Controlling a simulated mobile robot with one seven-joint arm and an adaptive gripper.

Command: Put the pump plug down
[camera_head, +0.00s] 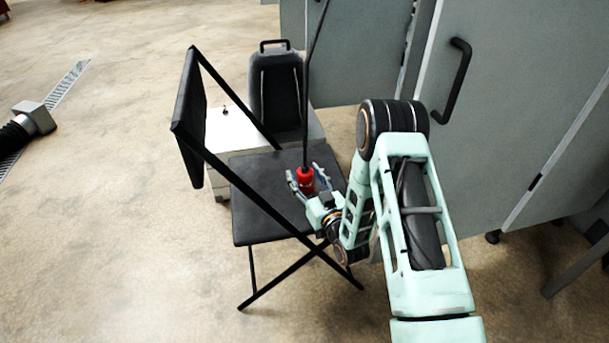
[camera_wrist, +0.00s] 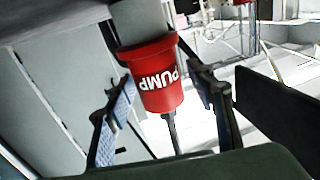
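The red pump plug (camera_head: 306,181) is upright over the black seat (camera_head: 263,190) of a folding chair, with a dark cable rising from its top. Whether its base touches the seat is hard to tell. In the wrist view the plug (camera_wrist: 158,80) appears upside down, with white "PUMP" lettering. My gripper (camera_head: 304,176) reaches in from the right, one finger on each side of the plug. In the wrist view the fingers of my gripper (camera_wrist: 165,85) are spread, with a gap at the right finger; the left fingertip is close to the plug.
The chair's black backrest (camera_head: 190,120) and slanted frame stand to the left. A dark case with a handle (camera_head: 276,92) sits on a white box (camera_head: 229,135) behind. Grey cabinet doors (camera_head: 520,120) are close on the right. The floor at left is mostly clear.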

